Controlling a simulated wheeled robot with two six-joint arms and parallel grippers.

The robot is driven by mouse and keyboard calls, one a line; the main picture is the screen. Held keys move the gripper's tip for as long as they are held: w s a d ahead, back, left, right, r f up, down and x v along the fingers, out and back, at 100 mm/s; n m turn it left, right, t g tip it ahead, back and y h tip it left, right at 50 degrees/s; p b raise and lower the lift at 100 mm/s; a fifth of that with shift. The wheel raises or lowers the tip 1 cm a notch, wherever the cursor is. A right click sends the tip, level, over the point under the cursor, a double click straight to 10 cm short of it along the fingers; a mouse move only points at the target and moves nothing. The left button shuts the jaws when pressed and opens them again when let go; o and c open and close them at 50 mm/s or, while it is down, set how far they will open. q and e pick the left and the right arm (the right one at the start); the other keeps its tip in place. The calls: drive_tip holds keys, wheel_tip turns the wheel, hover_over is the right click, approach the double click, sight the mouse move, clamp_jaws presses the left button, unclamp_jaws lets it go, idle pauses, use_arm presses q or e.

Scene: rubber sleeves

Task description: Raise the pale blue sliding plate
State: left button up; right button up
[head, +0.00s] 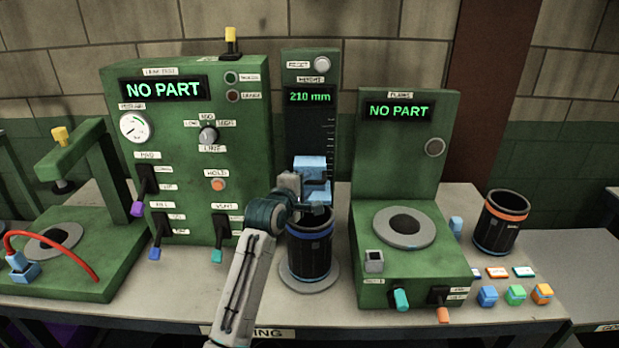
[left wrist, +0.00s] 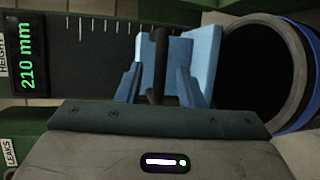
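The pale blue sliding plate (head: 311,170) sits on the dark upright scale of the height gauge (head: 312,70), whose display reads 210 mm. It also shows in the left wrist view (left wrist: 205,58), with a dark handle bar (left wrist: 157,65) in front. My left gripper (head: 306,196) is at the plate. Its two blue fingers (left wrist: 157,85) stand either side of the bar, with visible gaps, so it looks open. A black sleeve with a blue band (head: 309,250) stands upright on a round grey base below the plate, partly hidden by my left arm. My right gripper is not in view.
The leak test box (head: 185,200) stands left of the gauge, and the flange station (head: 400,160) right; both read NO PART. Another black sleeve with an orange band (head: 500,225) stands at the right. Several small coloured blocks (head: 515,295) lie at the front right.

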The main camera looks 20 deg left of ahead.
use_arm(q)
drive_tip(key=shift+p+x, duration=0.3)
drive_tip(key=shift+x, duration=1.1)
clamp_jaws()
